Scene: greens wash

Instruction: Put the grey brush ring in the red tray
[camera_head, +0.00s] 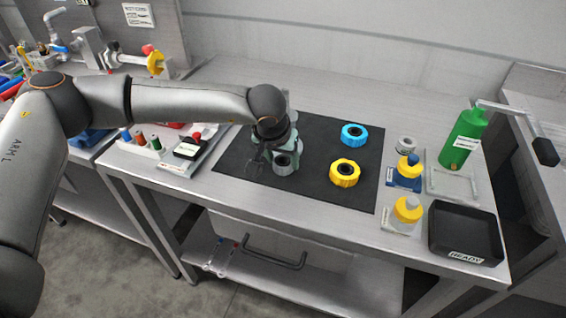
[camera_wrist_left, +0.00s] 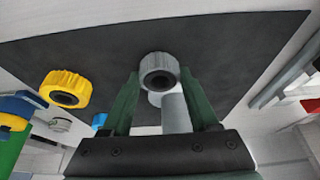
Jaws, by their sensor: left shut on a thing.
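The grey brush ring (camera_head: 285,163) is at the left part of the black mat (camera_head: 310,188). In the left wrist view the ring (camera_wrist_left: 158,66) sits between the green fingertips of my left gripper (camera_wrist_left: 160,82), which is shut on it. In the head view my left gripper (camera_head: 276,152) reaches down over the mat. I cannot tell whether the ring touches the mat. A small patch of red (camera_head: 175,125) shows behind my left arm and may be the red tray; most of it is hidden. My right gripper is not in view.
A blue ring (camera_head: 354,134) and a yellow ring (camera_head: 345,173) lie on the mat. To the right stand yellow-topped bottles, a green bottle (camera_head: 463,140) and a black tray (camera_head: 465,220). A black box with a red knob (camera_head: 190,148) and a rack of coloured bottles (camera_head: 142,141) are left.

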